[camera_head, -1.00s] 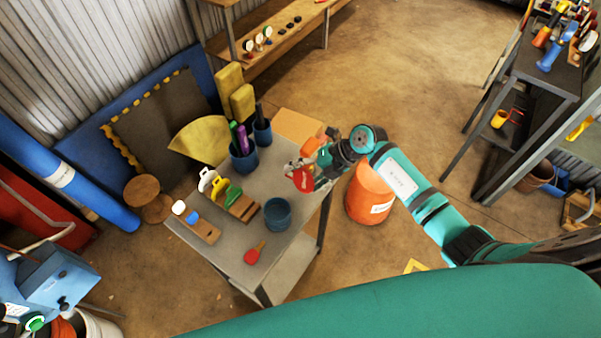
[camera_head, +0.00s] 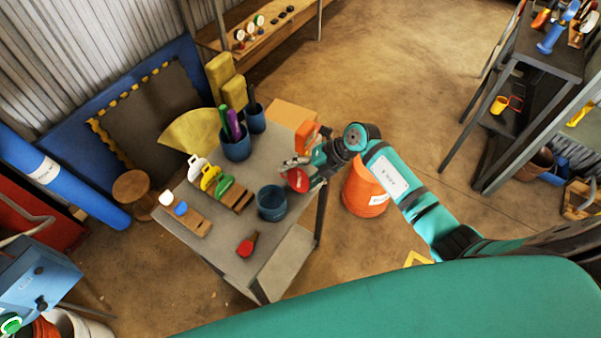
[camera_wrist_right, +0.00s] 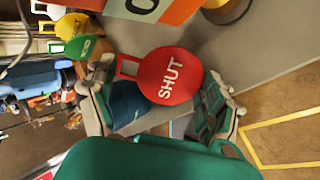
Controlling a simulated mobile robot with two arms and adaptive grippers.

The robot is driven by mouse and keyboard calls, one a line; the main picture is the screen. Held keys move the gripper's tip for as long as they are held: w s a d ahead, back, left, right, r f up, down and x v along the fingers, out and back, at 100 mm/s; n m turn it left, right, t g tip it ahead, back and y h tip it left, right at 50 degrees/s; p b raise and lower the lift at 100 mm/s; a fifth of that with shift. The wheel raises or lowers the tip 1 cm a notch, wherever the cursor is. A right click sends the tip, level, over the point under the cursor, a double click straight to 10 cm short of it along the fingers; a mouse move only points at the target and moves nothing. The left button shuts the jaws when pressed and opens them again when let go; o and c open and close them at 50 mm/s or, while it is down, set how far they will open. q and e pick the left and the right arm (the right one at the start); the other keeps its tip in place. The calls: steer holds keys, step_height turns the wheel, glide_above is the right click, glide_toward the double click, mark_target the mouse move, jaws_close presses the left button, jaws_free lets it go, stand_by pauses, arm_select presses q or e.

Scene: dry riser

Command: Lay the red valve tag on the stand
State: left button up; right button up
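The red valve tag (camera_head: 298,180) is a round disc with a loop handle, marked SHUT in the right wrist view (camera_wrist_right: 170,76). My right gripper (camera_head: 304,172) has its fingers at the two ends of the tag and appears to hold it. In the right wrist view, the gripper (camera_wrist_right: 165,95) fingers are wide apart with the tag between them. The tag is over the back right part of the grey stand (camera_head: 222,235); its height above the top is hard to judge. My left gripper is not in view.
A blue cup (camera_head: 272,203) stands just left of and below the tag. Wooden racks hold white, yellow and green tags (camera_head: 224,186). A red paddle-shaped item (camera_head: 246,245) lies near the front. An orange block (camera_head: 307,137) is behind the gripper. An orange bucket (camera_head: 365,192) is to the right.

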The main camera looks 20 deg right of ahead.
steer(key=shift+o, duration=0.9)
steer(key=shift+s+d+r+p, duration=0.2)
steer(key=shift+d+r+p, duration=0.25)
steer(key=shift+r+p, duration=0.15)
steer(key=shift+p+v, duration=2.15)
steer(key=shift+v, duration=0.55)
